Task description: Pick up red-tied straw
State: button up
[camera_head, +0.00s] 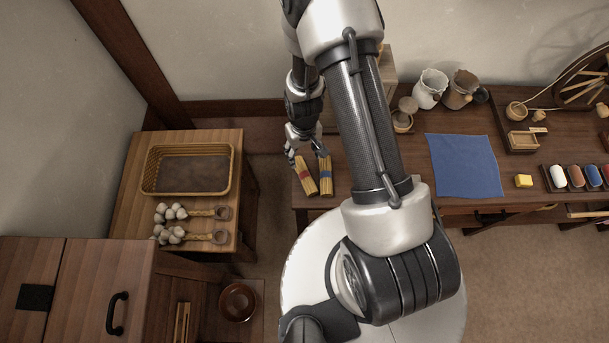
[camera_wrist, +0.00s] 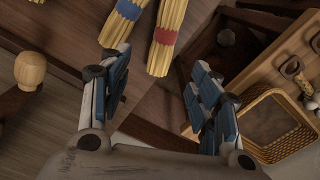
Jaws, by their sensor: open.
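The red-tied straw (camera_head: 305,176) is a yellow bundle with a red band. It lies on the dark wooden table at its left end. In the wrist view, the red-tied straw (camera_wrist: 168,30) shows at the top middle, cut off by the frame edge. A blue-tied straw (camera_head: 326,176) lies just right of it in the head view, and left of it in the wrist view (camera_wrist: 122,22). My gripper (camera_head: 305,158) is above the bundles' far ends. In the wrist view, my gripper (camera_wrist: 155,88) has its fingers wide apart with nothing between them.
A side table at left bears a wicker tray (camera_head: 150,170) and garlic bunches (camera_head: 190,236).

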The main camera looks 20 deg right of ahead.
notch_tip(320, 180, down, 6)
jog(key=shift+f+b, duration=0.2)
jog(key=shift+b, duration=0.55)
jog(key=f+b, duration=0.2)
jog(key=f, duration=0.3)
jog(key=shift+s+a+f+b, duration=0.15)
jog(key=shift+s+a+b, duration=0.1)
jog(key=shift+b, duration=0.15)
jog(key=shift+c, duration=0.4)
jog(key=c, duration=1.2)
jog(key=shift+o, duration=0.2)
notch_tip(320, 180, up, 20)
jog(key=p, duration=0.7)
notch_tip(320, 180, up, 13)
jog(key=m+b, duration=0.1)
send_over(303, 170)
jog(key=w, duration=0.3)
